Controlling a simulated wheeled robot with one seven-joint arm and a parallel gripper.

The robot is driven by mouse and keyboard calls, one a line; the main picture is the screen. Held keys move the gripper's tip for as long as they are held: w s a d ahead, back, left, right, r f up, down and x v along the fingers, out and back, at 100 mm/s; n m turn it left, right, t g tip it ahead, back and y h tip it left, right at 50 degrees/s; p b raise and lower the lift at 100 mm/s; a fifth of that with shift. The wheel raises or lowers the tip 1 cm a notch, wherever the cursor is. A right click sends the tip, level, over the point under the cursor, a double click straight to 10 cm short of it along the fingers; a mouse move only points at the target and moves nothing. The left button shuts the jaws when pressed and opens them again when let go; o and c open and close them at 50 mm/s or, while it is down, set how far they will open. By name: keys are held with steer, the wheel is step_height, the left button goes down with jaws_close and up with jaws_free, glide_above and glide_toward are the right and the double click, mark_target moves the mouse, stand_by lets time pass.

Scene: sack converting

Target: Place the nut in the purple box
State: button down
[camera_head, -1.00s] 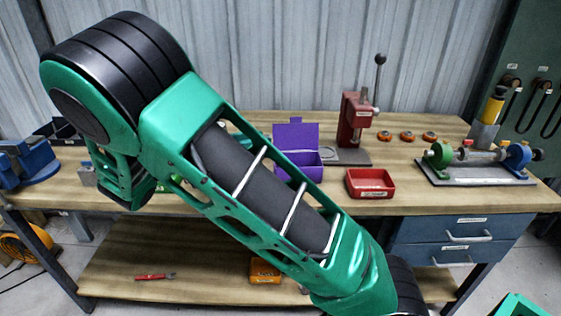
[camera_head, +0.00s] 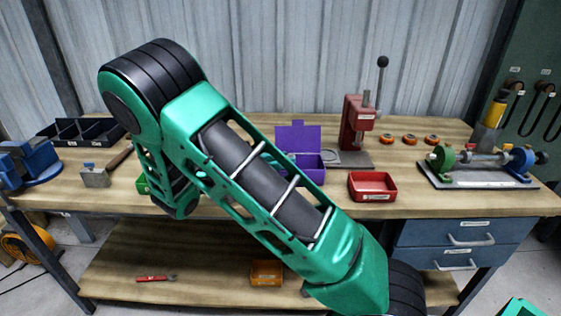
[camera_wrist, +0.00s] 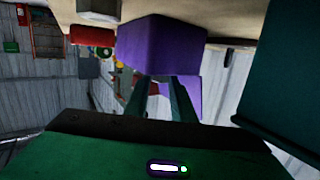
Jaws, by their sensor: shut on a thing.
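The purple box (camera_head: 308,166) stands on the bench behind my arm, its lid (camera_head: 298,139) raised at the back. The box's outer wall (camera_wrist: 160,42) and lid (camera_wrist: 187,95) also show in the wrist view, which appears upside down. My gripper (camera_wrist: 158,84) shows there with its two fingers close together, in front of the box and lid. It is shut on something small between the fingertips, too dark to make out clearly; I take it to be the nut. In the head view my arm hides the gripper.
A red tray (camera_head: 372,186) sits right of the purple box, with a red press (camera_head: 356,122) behind it. Orange round parts (camera_head: 409,139) lie at the back right. A roller fixture (camera_head: 480,165) is at right, a blue vise (camera_head: 28,163) and black divided tray (camera_head: 82,130) at left.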

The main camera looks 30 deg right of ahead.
steer(key=shift+s+f, duration=0.1)
steer(key=shift+f, duration=0.65)
steer(key=c, duration=1.5)
jaws_free()
steer(key=shift+r, duration=0.3)
steer(key=a+r, duration=0.1)
steer(key=a, duration=0.7)
steer(key=a+r, duration=0.1)
steer(key=a, duration=0.3)
steer(key=shift+r, duration=0.3)
